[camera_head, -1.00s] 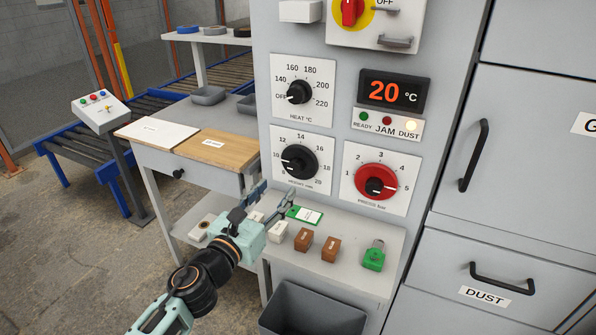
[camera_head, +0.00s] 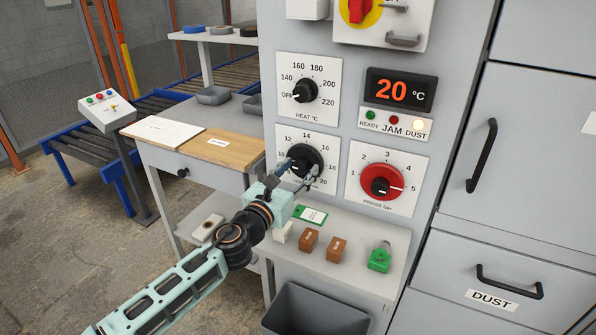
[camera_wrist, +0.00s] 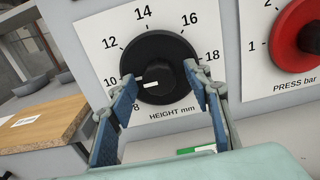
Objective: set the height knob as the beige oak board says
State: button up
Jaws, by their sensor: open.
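The height knob (camera_head: 305,158) is black and round, on a white plate marked HEIGHT mm with numbers from 8 to 20. In the wrist view the knob (camera_wrist: 157,55) shows a white mark at its lower left, pointing left, roughly towards 10. My gripper (camera_head: 299,173) is open in front of the knob. In the wrist view its blue-padded fingers (camera_wrist: 160,77) stand either side of the knob's lower half; I cannot tell whether they touch it. The beige oak board (camera_head: 233,152) lies on the side table; its small white label is too small to read.
A white board (camera_head: 162,132) lies next to the oak one. The heat knob (camera_head: 304,91) is above and the red press knob (camera_head: 381,181) to the right. Below, a shelf holds brown blocks (camera_head: 309,241), a green padlock (camera_head: 380,257) and a green-edged tag (camera_head: 310,215).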

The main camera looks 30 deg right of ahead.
jog(key=c, duration=1.1)
jog(key=shift+c, duration=0.2)
